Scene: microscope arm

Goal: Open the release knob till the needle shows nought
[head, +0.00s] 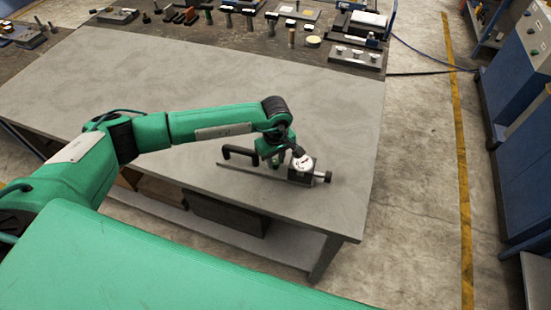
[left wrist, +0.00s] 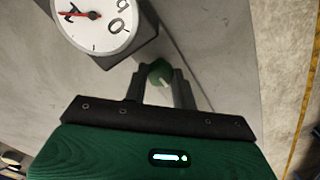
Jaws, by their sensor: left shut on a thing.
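The device is a low black pump on the bench, with a black block (head: 301,175) under a round white dial (head: 303,162) and a black handle (head: 240,153) at its left. In the left wrist view the dial (left wrist: 97,24) is cut off by the top edge. Its red needle (left wrist: 80,14) points left, apart from the round nought-like figure at upper right. My left gripper (left wrist: 158,82) is shut on the green release knob (left wrist: 158,70), which has a pale mark. In the head view my left gripper (head: 270,156) is beside the dial and partly hides the knob.
The grey bench top (head: 200,80) is clear around the device. Its front edge lies close below the device. Several tools and a plate with knobs (head: 355,57) stand along the back. A blue cabinet (head: 520,140) stands to the right, across the floor.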

